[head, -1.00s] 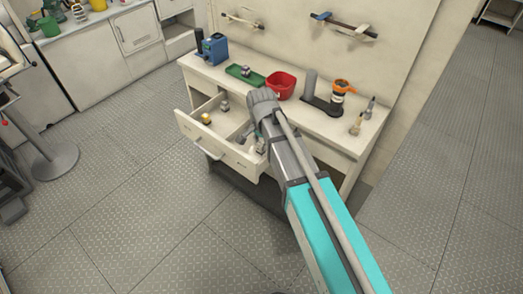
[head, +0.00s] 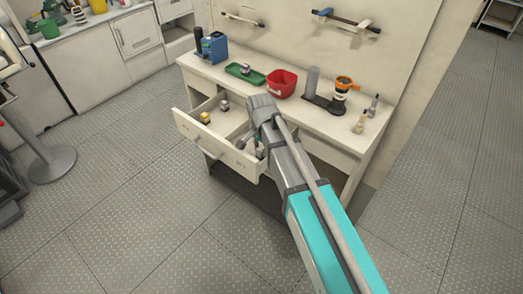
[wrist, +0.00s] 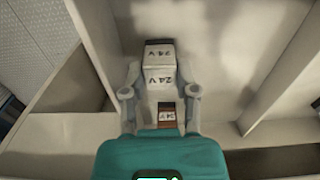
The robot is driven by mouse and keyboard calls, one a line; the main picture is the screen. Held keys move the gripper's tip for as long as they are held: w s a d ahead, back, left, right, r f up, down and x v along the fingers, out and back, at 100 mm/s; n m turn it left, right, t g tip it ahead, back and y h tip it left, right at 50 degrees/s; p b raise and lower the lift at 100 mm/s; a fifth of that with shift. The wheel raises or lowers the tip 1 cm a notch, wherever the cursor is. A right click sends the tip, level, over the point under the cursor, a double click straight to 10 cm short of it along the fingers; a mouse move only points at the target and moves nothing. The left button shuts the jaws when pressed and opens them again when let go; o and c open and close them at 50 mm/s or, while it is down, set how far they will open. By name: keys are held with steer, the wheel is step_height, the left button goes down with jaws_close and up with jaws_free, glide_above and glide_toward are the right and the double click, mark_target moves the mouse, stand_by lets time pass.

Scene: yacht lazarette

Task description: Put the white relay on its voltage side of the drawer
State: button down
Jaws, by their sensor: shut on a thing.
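A second, smaller-looking block (wrist: 168,116) with a brown part and a "24 V" label shows between the fingers, closer to the palm. In the head view, my gripper (head: 259,147) is down at the right part of the open drawer (head: 215,144), and my wrist hides most of it. A yellow-topped relay (head: 205,118) and a grey-white relay (head: 224,105) stand in the drawer's left part.
On the bench are a blue device (head: 212,47), a green tray (head: 236,70) with a small item, a red bin (head: 281,85), a grey cylinder (head: 312,80) and bottles (head: 361,123).

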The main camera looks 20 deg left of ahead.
mark_target(261, 148)
steer(key=shift+f, duration=0.15)
steer(key=c, duration=0.7)
jaws_free()
steer(key=shift+o, duration=0.2)
step_height(261, 148, up, 12)
steer(key=p, duration=1.2)
steer(key=shift+r, duration=0.2)
steer(key=s+d+n, duration=0.2)
steer(key=d, duration=1.6)
steer(key=s+d+n, duration=0.2)
steer(key=s+d, duration=0.1)
steer(key=d, duration=1.5)
steer(key=shift+s+d+n, duration=0.15)
steer(key=shift+s+n, duration=0.15)
